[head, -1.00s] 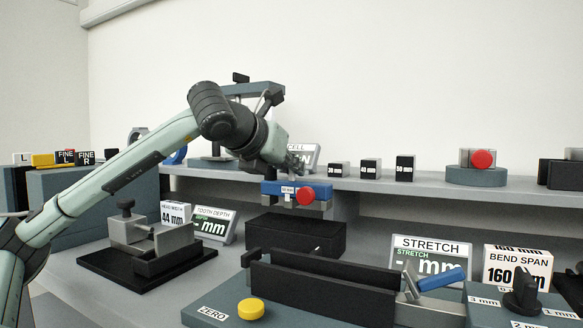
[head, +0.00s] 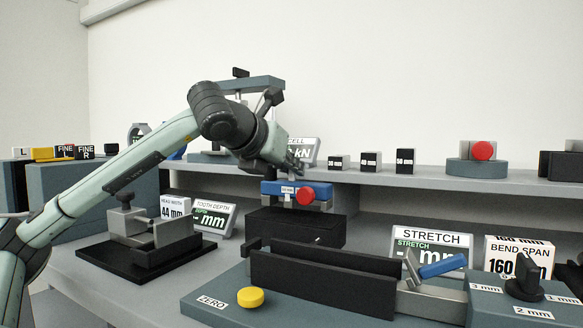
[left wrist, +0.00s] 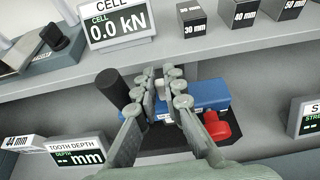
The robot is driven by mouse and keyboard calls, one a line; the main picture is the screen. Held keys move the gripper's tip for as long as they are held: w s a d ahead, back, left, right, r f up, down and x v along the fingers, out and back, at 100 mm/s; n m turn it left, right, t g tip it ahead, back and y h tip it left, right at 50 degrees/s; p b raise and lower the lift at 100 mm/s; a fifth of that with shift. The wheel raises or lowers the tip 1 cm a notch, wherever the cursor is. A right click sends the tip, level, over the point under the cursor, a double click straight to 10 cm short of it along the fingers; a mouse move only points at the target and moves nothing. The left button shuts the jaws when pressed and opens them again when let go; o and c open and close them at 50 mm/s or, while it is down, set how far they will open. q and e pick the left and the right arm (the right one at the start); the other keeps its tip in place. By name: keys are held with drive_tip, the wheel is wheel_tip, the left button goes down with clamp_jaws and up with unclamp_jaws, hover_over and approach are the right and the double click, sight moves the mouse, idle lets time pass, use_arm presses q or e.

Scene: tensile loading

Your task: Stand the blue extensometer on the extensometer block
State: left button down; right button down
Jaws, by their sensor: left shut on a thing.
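The blue extensometer (head: 272,187), with a red knob and pale legs underneath, is held level by my left gripper (head: 294,170). The left gripper is shut on its upper middle. The black extensometer block (head: 290,230) is directly below, and the legs are at or just above its top; I cannot tell whether they touch. In the left wrist view the fingers (left wrist: 171,90) straddle the extensometer (left wrist: 208,94), with its red knob at the right. Dark block surface (left wrist: 160,142) shows beneath, partly hidden by the fingers. My right gripper is out of view.
A shelf (head: 430,183) behind carries black size blocks, a red-buttoned base and the cell display (head: 303,152). In front is a fixture with black walls (head: 320,280) and a yellow button (head: 250,297). A tooth-depth stand (head: 145,240) is at left; the stretch display (head: 432,250) is at right.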

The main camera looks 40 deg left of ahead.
use_arm(q)
drive_tip(key=shift+f+b, duration=0.75)
drive_tip(key=shift+b, duration=0.2)
idle(0.6)
drive_tip(key=c, duration=1.6)
unclamp_jaws()
drive_tip(key=shift+o, duration=0.2)
drive_tip(key=shift+f, duration=0.1)
drive_tip(key=shift+s+d+r, duration=0.1)
drive_tip(key=shift+s+r, duration=0.15)
drive_tip(key=shift+s, duration=0.25)
drive_tip(key=v, duration=1.1)
